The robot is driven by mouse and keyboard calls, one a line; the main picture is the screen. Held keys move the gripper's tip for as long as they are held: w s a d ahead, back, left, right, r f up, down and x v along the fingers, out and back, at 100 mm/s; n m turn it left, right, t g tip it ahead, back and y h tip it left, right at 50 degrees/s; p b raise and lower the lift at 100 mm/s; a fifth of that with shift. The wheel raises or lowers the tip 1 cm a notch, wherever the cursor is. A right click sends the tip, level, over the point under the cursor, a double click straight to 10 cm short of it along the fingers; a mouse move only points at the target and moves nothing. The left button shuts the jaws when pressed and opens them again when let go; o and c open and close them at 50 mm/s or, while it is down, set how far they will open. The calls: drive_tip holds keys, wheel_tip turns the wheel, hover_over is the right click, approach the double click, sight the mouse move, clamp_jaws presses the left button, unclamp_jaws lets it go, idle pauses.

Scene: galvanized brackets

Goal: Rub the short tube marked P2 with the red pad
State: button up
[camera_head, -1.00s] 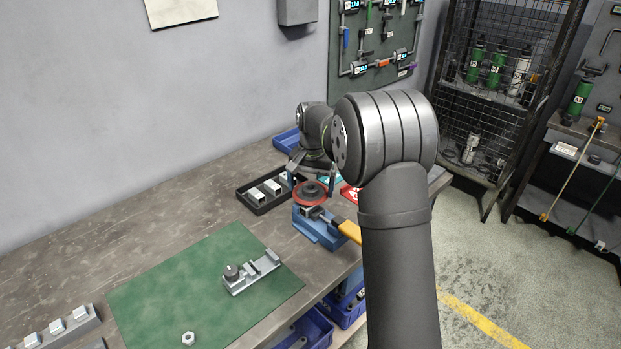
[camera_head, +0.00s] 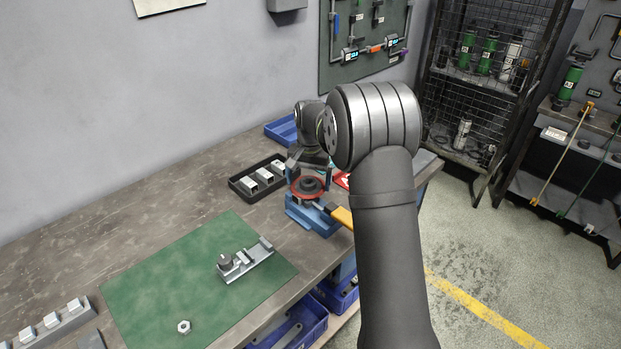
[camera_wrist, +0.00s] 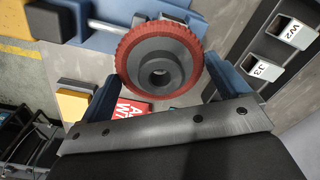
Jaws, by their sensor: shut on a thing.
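The red pad (camera_wrist: 191,77) is a round disc with a red rim and a dark grey hub. It also shows in the head view (camera_head: 294,190). My gripper (camera_wrist: 161,72) is shut on it, with a blue finger on each side. The pad hangs low over a blue clamp (camera_head: 312,222) with a yellow handle (camera_head: 342,216). I cannot tell whether it touches anything. No P2 mark is readable; whatever lies under the pad is hidden.
A black tray (camera_head: 237,188) behind the clamp holds square tubes; two are marked W2 (camera_wrist: 294,33) and J3 (camera_wrist: 262,70). A green mat (camera_head: 150,283) carries a metal fixture (camera_head: 245,262) and a nut (camera_head: 184,327). A red sign (camera_wrist: 131,108) lies close to the pad.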

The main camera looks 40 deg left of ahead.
drive_tip(key=shift+s+r, duration=0.1)
drive_tip(key=shift+s, duration=1.05)
drive_tip(key=shift+r, duration=4)
drive_tip(key=shift+w, duration=0.1)
drive_tip(key=w+d+f+m, duration=0.1)
drive_tip(key=w+d+f, duration=0.4)
drive_tip(key=d, duration=0.4)
drive_tip(key=w+d+f+m, duration=0.1)
drive_tip(key=w+d+f, duration=0.2)
drive_tip(key=w+d, duration=0.55)
drive_tip(key=w+d+f+m, duration=0.1)
drive_tip(key=w+d+f, duration=0.4)
drive_tip(key=d, duration=0.5)
drive_tip(key=s+d+f+m, duration=0.1)
drive_tip(key=d+f, duration=0.2)
drive_tip(key=d, duration=0.6)
drive_tip(key=s+d+f+m, duration=0.1)
drive_tip(key=d+f, duration=0.2)
drive_tip(key=d, duration=0.6)
drive_tip(key=s+d+f+m, duration=0.1)
drive_tip(key=d+f, duration=0.3)
drive_tip(key=d, duration=0.5)
